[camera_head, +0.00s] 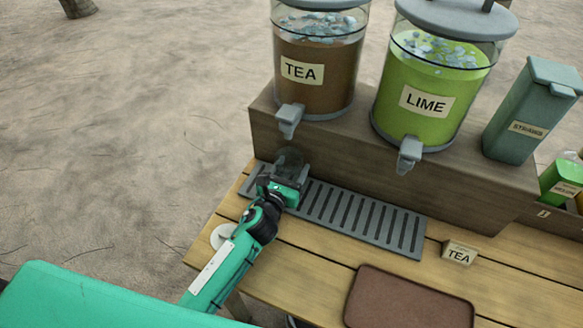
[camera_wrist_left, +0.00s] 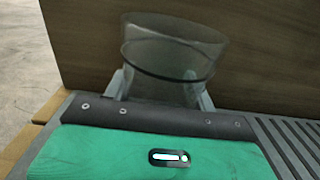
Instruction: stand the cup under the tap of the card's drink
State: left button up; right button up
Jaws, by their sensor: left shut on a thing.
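The clear cup (camera_head: 290,159) is upright in my left gripper (camera_head: 288,172), at the left end of the grey slotted drip tray (camera_head: 345,213). It is below the grey tap (camera_head: 289,120) of the TEA dispenser (camera_head: 318,84). In the left wrist view the cup (camera_wrist_left: 172,58) stands between the two fingers, close to the wooden riser. Whether its base touches the tray is hidden. The small card (camera_head: 460,253) on the table reads TEA. The LIME dispenser (camera_head: 430,97) with its own tap (camera_head: 409,153) is to the right. My right gripper is not in view.
The wooden riser (camera_head: 390,160) stands behind the drip tray. A brown tray (camera_head: 408,298) lies at the table's front. A straws box (camera_head: 530,112) and a green carton (camera_head: 562,181) are at the right. The drip tray's right part is clear.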

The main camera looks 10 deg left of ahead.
aim_at(287, 177)
pick_arm(q)
jog(key=o, duration=1.1)
jog(key=shift+f, duration=0.1)
jog(key=shift+c, duration=0.2)
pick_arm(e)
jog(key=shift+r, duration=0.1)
pick_arm(q)
jog(key=shift+r, duration=0.25)
jog(key=s, duration=0.3)
jog(key=shift+a+f, duration=0.2)
jog(key=shift+a, duration=0.1)
jog(key=s, duration=0.2)
jog(key=s+a, duration=0.1)
jog(key=s, duration=0.2)
jog(key=s+b, duration=0.1)
jog(key=s, duration=0.1)
jog(key=shift+s+a, duration=0.15)
jog(key=shift+a, duration=0.1)
jog(key=shift+s+a+r, duration=0.1)
jog(key=shift+s+r, duration=0.05)
jog(key=shift+s, duration=0.55)
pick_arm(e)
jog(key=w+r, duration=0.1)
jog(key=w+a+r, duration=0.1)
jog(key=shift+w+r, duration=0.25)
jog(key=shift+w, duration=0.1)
